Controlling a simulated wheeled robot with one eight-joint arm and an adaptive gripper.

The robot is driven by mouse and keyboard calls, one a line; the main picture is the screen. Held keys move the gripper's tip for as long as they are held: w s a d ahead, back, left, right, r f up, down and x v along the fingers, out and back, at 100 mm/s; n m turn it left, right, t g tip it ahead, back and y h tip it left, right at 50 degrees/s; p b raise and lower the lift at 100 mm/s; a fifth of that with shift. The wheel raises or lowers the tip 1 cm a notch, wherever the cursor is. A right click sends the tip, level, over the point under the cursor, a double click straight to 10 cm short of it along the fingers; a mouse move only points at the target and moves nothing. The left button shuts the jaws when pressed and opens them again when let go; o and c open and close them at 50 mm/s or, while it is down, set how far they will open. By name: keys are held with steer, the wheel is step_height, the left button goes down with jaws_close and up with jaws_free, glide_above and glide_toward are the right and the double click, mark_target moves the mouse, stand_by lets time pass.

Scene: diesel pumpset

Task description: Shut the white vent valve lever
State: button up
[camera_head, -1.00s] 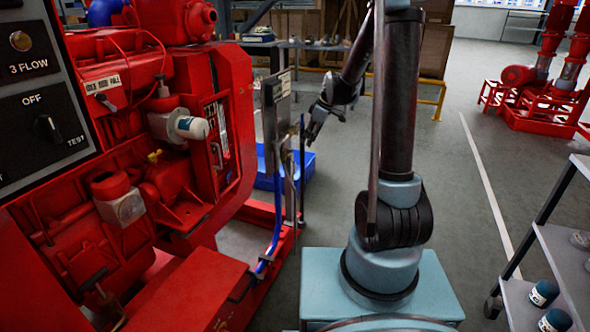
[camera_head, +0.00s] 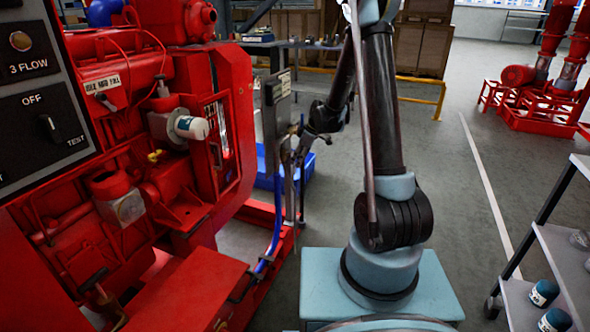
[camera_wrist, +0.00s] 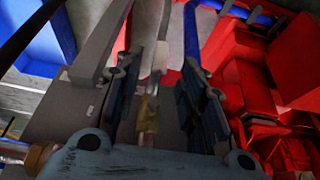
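The white vent valve lever (camera_wrist: 160,56) shows in the wrist view as a pale, rounded upright piece above a brass valve body (camera_wrist: 148,112). My gripper (camera_wrist: 160,75) is open, with one dark finger on each side of the lever and visible space between. I cannot tell whether either finger touches it. In the head view my gripper (camera_head: 297,152) is beside the grey upright panel (camera_head: 277,100) at the right end of the red pumpset. The lever itself is too small or hidden there to make out.
The red engine (camera_head: 200,130) fills the left. A blue hose (camera_head: 275,225) runs down below the panel to the red base frame. A blue bin (camera_head: 306,168) stands on the floor behind. A grey shelf cart (camera_head: 565,260) is at right; the floor between is clear.

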steer(key=shift+x, duration=2.8)
steer(key=shift+c, duration=0.3)
jaws_close()
